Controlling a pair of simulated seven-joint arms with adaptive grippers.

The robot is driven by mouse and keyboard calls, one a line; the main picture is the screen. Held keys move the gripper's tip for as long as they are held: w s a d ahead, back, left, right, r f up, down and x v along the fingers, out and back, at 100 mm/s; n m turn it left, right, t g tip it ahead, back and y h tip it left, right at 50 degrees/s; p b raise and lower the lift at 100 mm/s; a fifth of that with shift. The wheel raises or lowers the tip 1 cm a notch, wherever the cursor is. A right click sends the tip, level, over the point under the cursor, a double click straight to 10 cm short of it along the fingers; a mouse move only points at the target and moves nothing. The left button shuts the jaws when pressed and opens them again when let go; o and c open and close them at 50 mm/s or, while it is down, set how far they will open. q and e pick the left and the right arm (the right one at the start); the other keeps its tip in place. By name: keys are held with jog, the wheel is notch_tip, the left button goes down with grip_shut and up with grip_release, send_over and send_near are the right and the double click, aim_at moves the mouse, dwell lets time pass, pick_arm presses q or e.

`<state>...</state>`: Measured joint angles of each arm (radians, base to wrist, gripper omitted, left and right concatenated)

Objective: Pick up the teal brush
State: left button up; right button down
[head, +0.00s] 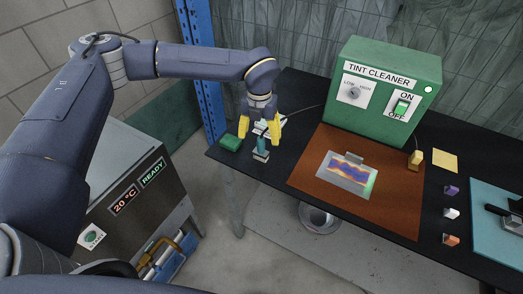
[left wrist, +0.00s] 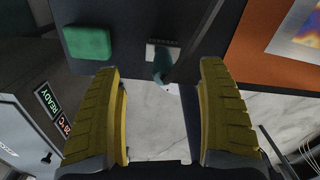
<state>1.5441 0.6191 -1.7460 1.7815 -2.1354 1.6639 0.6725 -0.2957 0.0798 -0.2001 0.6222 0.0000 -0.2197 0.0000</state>
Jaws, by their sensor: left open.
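The teal brush (head: 262,144) stands upright near the left end of the black table, its handle up and a pale block at its lower end. In the left wrist view the brush (left wrist: 162,66) shows between and just beyond the fingertips. My left gripper (head: 259,137) points down over it with its yellow fingers spread on either side of the handle. The left wrist view shows the same gripper (left wrist: 160,70) open, with a gap between each finger and the handle. My right gripper is not in view.
A green block (head: 230,143) lies left of the brush; it also shows in the left wrist view (left wrist: 87,43). An orange-brown mat (head: 310,152) with a colourful picture (head: 347,174) lies to the right. The green tint cleaner box (head: 385,95) stands behind. The table's front edge is close to the brush.

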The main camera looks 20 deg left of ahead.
aim_at(261, 154)
pick_arm(q)
jog(key=shift+d+f, duration=0.2)
jog(key=shift+f, duration=4.35)
jog(key=shift+c, duration=0.6)
jog(key=c, duration=1.3)
jog(key=shift+r, duration=0.1)
jog(key=shift+c, duration=0.2)
